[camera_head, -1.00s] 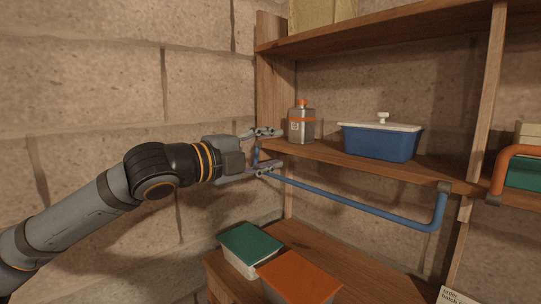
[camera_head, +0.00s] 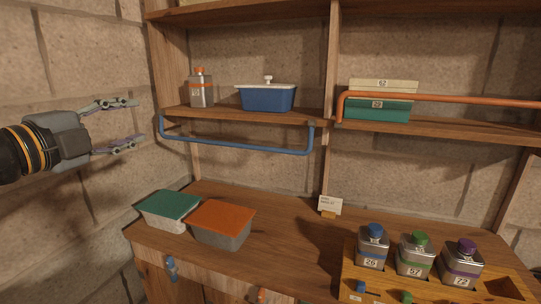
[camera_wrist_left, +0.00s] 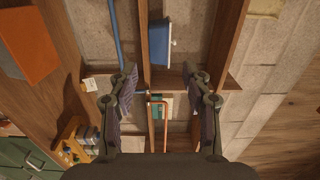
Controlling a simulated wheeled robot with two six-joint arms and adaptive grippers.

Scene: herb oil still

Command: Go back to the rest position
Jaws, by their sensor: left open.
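My left gripper (camera_head: 125,124) is open and empty at the left of the head view, in front of the stone wall. It is apart from the shelf and left of the blue rail (camera_head: 235,146) under it. In the left wrist view its two fingers (camera_wrist_left: 165,95) are spread wide with nothing between them. The shelf, the blue box and the wall show well beyond the fingertips. My right gripper is not in view.
A bottle with an orange cap (camera_head: 201,90) and a lidded blue box (camera_head: 267,97) stand on the shelf. Green-lidded (camera_head: 168,209) and orange-lidded (camera_head: 221,222) boxes sit on the counter. A wooden rack (camera_head: 352,272) holds three capped bottles. An orange rail (camera_head: 440,98) fronts the right shelf.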

